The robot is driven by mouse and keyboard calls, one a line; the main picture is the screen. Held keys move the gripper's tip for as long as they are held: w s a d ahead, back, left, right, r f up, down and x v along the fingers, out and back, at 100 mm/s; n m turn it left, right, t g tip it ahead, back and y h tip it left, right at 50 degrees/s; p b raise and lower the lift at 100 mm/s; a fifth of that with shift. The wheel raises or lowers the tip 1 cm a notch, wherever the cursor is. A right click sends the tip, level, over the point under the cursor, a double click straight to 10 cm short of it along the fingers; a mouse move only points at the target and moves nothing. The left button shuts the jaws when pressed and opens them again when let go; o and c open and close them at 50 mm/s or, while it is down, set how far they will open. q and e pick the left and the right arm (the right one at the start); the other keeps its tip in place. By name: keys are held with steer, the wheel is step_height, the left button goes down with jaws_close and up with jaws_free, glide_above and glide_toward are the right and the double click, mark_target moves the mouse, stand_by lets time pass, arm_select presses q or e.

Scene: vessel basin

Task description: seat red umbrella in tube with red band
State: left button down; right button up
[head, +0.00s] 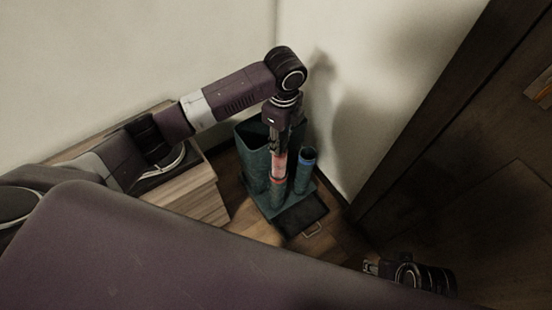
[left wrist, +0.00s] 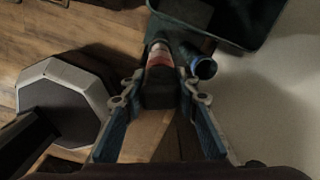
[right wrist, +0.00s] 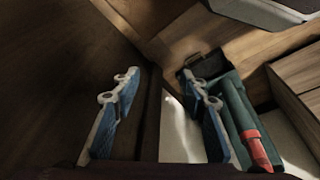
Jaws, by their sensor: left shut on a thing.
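My left gripper (head: 280,141) points down and is shut on the dark upper part of the red umbrella (head: 279,164). In the left wrist view, the umbrella (left wrist: 160,57) lies between the fingers (left wrist: 160,86). The umbrella is near upright, in line with the tube with the red band (head: 277,184). In the right wrist view, the umbrella (right wrist: 262,154) meets the mouth of that tube (right wrist: 249,133); I cannot tell how deep it sits. My right gripper (head: 371,267) is far from the stand, open and empty; its spread fingers show in the right wrist view (right wrist: 163,85).
A tube with a blue band (head: 307,160) stands right beside the red-banded one. A teal bin (head: 250,137) is behind, on the same base. A dark tray (head: 300,214) lies in front. Walls close in behind; a wooden cabinet (head: 205,195) stands left.

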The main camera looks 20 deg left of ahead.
mark_target(279, 158)
arm_select(q)
steer(key=shift+f+b, duration=1.05)
steer(key=shift+f, duration=3.3)
arm_select(e)
steer(key=v, duration=0.6)
steer(key=shift+r, duration=0.25)
arm_select(q)
steer(key=shift+f, duration=0.1)
arm_select(e)
steer(key=shift+w+d, duration=0.1)
steer(key=shift+w, duration=0.05)
arm_select(q)
steer(key=shift+f, duration=0.1)
steer(key=c, duration=1.5)
jaws_free()
